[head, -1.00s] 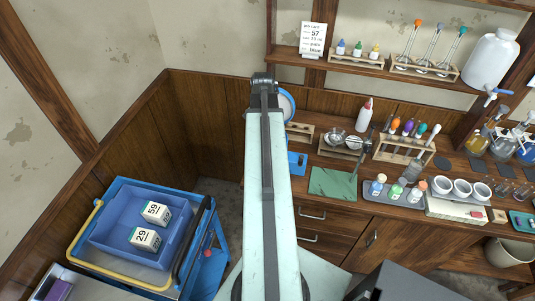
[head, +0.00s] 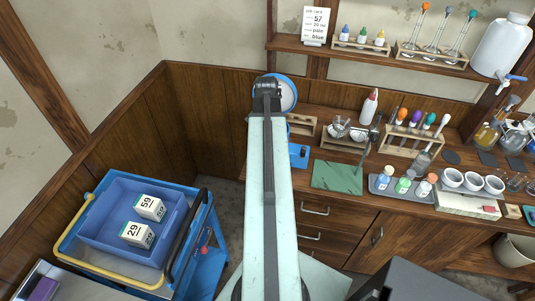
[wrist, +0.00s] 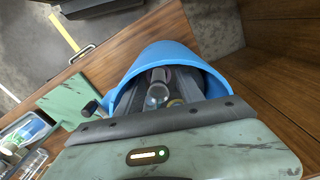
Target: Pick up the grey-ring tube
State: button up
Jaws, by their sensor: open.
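I cannot make out a grey ring on any tube. In the head view a wooden rack (head: 410,140) on the bench holds several upright tubes or droppers with orange, purple, green and white tops. A smaller wooden rack (head: 303,123) stands just right of my arm, partly hidden by it.
A shelf above holds a dropper rack (head: 435,58) and a white jug (head: 502,45). A blue cart (head: 205,265) stands at lower left.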

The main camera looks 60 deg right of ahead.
grip_shut()
notch_tip(320, 180, up, 10)
jog(key=p, duration=1)
jog(key=shift+r+p, duration=0.15)
jog(key=shift+p, duration=0.2)
